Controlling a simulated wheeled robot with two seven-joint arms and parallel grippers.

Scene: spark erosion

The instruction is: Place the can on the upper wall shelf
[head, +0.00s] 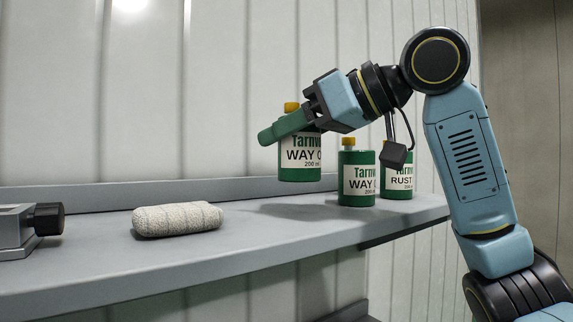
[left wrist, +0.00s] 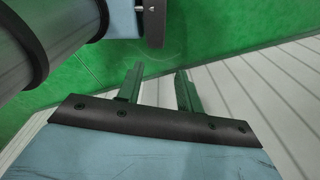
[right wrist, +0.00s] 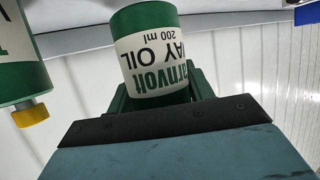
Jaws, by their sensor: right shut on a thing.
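A green can labelled WAY OIL with an orange cap (head: 300,163) is upright in the air above the grey shelf (head: 250,248). My right gripper (head: 285,128) is shut on its upper part, and one green finger crosses the front of the can. The can's base and label also show between the fingers in the right wrist view (right wrist: 157,50). My left gripper (left wrist: 160,90) is open and empty in the left wrist view, over a green surface, and is not in the head view.
A second WAY OIL can (head: 357,180) and a RUST can (head: 398,182), partly hidden by my arm, stand on the shelf at the right. A pale speckled roll (head: 177,220) lies left of centre. A metal vise-like tool (head: 22,232) sits at the left edge. Shelf between is clear.

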